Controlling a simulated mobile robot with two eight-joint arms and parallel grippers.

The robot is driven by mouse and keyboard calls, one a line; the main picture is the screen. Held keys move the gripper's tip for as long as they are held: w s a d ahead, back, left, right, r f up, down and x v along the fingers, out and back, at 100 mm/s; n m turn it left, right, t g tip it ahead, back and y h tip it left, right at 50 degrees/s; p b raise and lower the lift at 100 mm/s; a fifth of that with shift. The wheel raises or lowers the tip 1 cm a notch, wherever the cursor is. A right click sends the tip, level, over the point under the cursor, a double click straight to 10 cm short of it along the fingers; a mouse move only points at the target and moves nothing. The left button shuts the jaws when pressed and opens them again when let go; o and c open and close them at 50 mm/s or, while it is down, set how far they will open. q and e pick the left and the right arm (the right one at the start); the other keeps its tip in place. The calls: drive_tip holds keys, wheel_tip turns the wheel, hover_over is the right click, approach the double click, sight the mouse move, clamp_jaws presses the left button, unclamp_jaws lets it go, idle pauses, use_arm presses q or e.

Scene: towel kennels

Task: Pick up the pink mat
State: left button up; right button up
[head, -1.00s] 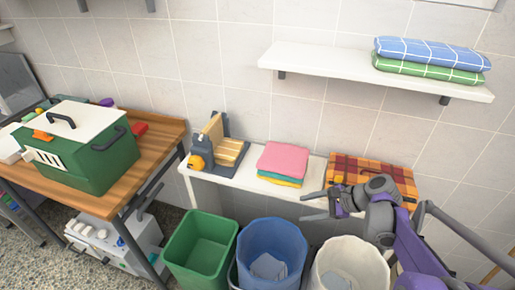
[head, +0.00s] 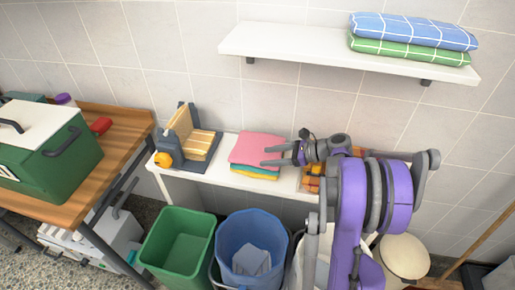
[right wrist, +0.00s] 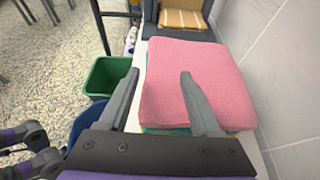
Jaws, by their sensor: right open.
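The pink mat (head: 258,148) lies folded on top of a small stack on the narrow white shelf-table, with a yellow and a teal cloth (head: 254,174) under it. It also fills the middle of the right wrist view (right wrist: 195,80). My right gripper (head: 265,157) is open and reaches in from the right, its fingers at the stack's right side. In the right wrist view the open fingers (right wrist: 158,88) point at the mat; one finger overlaps the mat in the picture and the other is left of it. Nothing is held. My left gripper is not in view.
An orange checked item (head: 312,180) is partly hidden behind my right arm. Green (head: 178,242) and blue (head: 250,245) bins stand below. A wall shelf (head: 300,50) holds folded checked towels above.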

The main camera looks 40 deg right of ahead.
sight(255, 159)
drive_tip(key=x, duration=0.5)
drive_tip(key=shift+w+a+f+p, duration=0.15)
drive_tip(key=shift+a+f+p, duration=0.15)
drive_tip(key=shift+p, duration=0.05)
drive_tip(key=shift+c, duration=0.3)
clamp_jaws()
